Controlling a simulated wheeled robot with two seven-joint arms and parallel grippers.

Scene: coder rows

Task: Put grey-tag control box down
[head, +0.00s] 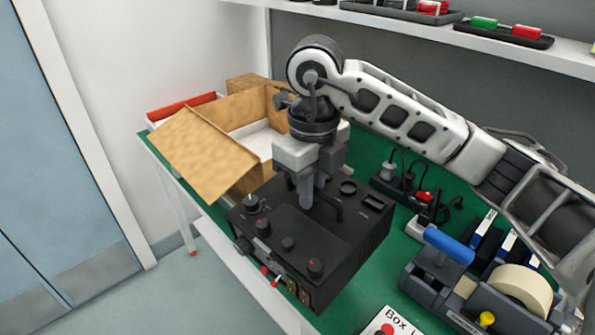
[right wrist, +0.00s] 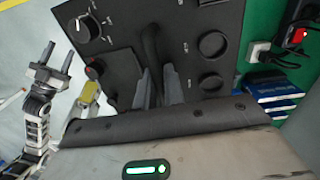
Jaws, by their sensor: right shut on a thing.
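The black control box (head: 340,262) with knobs, sockets and a top handle hangs at or just over the front edge of the green bench, in the middle of the head view. My right gripper (head: 307,196) points down and is shut on the box's handle. The right wrist view shows the fingers (right wrist: 157,88) around the handle and the box top (right wrist: 120,68) with its dials. I cannot make out a grey tag or whether the box touches the bench. My left gripper (right wrist: 58,62) shows only in the right wrist view, with its fingers apart and empty.
An open cardboard box (head: 205,150) stands at the left end of the green bench (head: 375,240). A power strip (head: 405,188) with plugs lies behind the control box. A tape dispenser (head: 480,295) is at right. A shelf (head: 420,27) with trays hangs above.

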